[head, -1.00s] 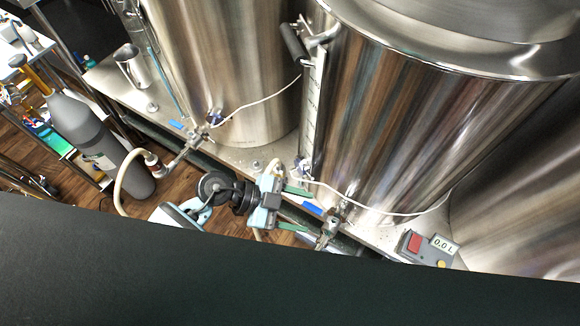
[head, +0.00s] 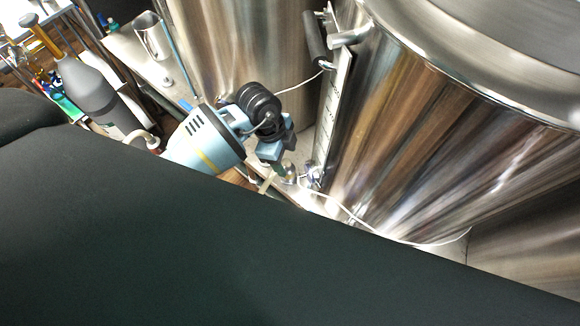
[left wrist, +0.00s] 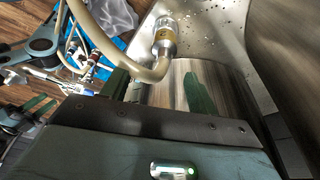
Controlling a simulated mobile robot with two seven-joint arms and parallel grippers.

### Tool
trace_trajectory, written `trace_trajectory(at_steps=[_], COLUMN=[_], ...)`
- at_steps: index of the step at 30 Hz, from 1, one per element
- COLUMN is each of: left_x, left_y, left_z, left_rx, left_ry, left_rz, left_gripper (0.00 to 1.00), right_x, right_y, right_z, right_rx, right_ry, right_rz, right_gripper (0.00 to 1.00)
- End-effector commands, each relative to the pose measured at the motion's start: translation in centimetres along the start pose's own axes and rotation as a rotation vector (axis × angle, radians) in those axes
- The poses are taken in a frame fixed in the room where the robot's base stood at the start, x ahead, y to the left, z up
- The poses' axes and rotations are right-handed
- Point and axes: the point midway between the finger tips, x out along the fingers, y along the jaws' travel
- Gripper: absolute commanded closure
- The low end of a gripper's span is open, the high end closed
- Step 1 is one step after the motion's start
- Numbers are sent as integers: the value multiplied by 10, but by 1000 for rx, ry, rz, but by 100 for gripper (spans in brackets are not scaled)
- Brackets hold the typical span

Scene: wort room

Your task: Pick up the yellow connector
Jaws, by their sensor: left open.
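A hose-end connector (left wrist: 164,42) with a clear body and a yellowish band shows in the left wrist view, on the end of a beige hose (left wrist: 108,48), over the pale metal surface. It lies just beyond my left gripper (left wrist: 158,88), whose two green fingers are spread apart with nothing seen held between them. The connector looks apart from the fingers. In the head view my left gripper (head: 280,160) points down beside the base of the large steel tank; its fingertips are partly hidden, and I cannot make out the connector clearly there. My right gripper is not in view.
Large steel tanks (head: 440,130) and (head: 235,50) stand close to my left gripper. A thin white cable (head: 345,212) runs along the tank base. A metal cup (head: 152,36) and a grey cylinder (head: 92,92) are at the left. A red-ended fitting (left wrist: 90,70) shows in the wrist view.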

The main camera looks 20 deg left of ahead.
Motion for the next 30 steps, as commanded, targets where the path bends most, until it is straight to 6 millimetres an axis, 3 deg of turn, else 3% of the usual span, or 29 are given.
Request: trace_trajectory(at_steps=[4,12,21,30], left_x=[17,28,68,74], left_y=[1,0,-2,-3], left_z=[0,1,8,7], left_rx=[1,1,1,2], left_ry=[2,3,3,3], left_rz=[4,2,4,0], left_gripper=[41,41,41,41], right_x=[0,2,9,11], right_y=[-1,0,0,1], right_z=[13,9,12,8], right_rx=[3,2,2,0], right_ry=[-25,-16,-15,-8], right_rz=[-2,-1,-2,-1], right_gripper=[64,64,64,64])
